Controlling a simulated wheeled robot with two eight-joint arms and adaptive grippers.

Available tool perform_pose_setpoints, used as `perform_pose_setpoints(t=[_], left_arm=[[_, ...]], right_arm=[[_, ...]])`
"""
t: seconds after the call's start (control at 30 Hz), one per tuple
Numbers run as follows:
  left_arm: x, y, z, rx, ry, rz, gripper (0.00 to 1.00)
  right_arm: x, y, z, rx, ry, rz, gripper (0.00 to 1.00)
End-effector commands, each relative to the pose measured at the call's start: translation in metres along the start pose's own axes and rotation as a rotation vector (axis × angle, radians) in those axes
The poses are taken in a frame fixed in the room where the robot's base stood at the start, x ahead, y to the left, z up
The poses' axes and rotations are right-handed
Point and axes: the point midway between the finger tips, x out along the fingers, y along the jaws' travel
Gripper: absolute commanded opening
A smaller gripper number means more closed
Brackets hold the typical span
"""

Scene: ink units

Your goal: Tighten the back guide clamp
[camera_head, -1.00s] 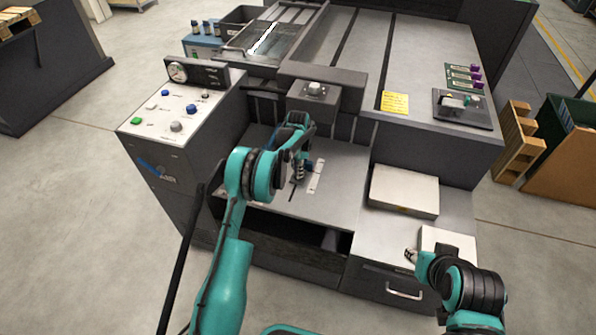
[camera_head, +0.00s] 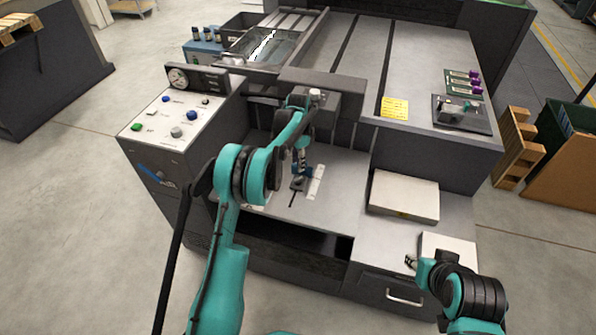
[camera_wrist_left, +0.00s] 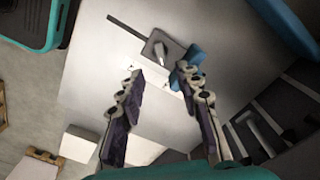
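A small dark clamp plate with a pale lever (camera_wrist_left: 160,50) sits at the end of a slot in the grey table. It also shows in the head view (camera_head: 297,185), small and partly covered by my gripper. A blue block (camera_wrist_left: 188,68) stands beside it. My left gripper (camera_wrist_left: 158,78) is open. Its two fingers point toward the clamp, the right fingertip overlapping the blue block; whether they touch cannot be told. In the head view my left gripper (camera_head: 300,160) is over the table by the clamp. My right gripper (camera_head: 411,262) is at the lower right; its fingers are too small to judge.
A pale ruled strip (camera_head: 316,182) lies right of the clamp. A stack of white sheets (camera_head: 404,194) and a smaller white stack (camera_head: 447,245) are at the right. A control panel (camera_head: 178,118) stands at the left. A dark machine block (camera_head: 316,98) overhangs behind.

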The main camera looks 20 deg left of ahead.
Motion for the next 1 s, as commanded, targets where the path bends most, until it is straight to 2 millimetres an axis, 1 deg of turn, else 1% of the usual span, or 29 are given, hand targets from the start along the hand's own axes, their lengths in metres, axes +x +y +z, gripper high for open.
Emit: perform_pose_setpoints(t=[0.03,0.1,0.23,0.8,0.87,0.97,1.0], left_arm=[[-0.009,0.0,0.0,0.0,0.0,0.0,0.34],[-0.018,0.0,0.0,0.0,0.0,0.0,0.34],[-0.029,0.0,0.0,0.0,0.0,0.0,0.34],[-0.033,0.001,0.0,-0.003,0.001,-0.002,0.34],[-0.04,0.003,0.002,-0.012,0.006,-0.007,0.34],[-0.064,0.012,0.007,-0.048,0.024,-0.028,0.34],[-0.077,0.018,0.011,-0.069,0.035,-0.039,0.34]], right_arm=[[0.0,0.0,0.0,0.0,0.0,0.0,0.34],[0.0,0.0,0.0,0.0,0.0,0.0,0.34],[0.0,0.0,0.0,0.0,0.0,0.0,0.34],[0.0,0.0,0.0,0.0,0.0,0.0,0.34],[0.0,0.0,0.0,0.0,0.0,0.0,0.34],[0.0,0.0,0.0,0.0,0.0,0.0,0.34],[0.0,0.0,0.0,0.0,0.0,0.0,0.34]])
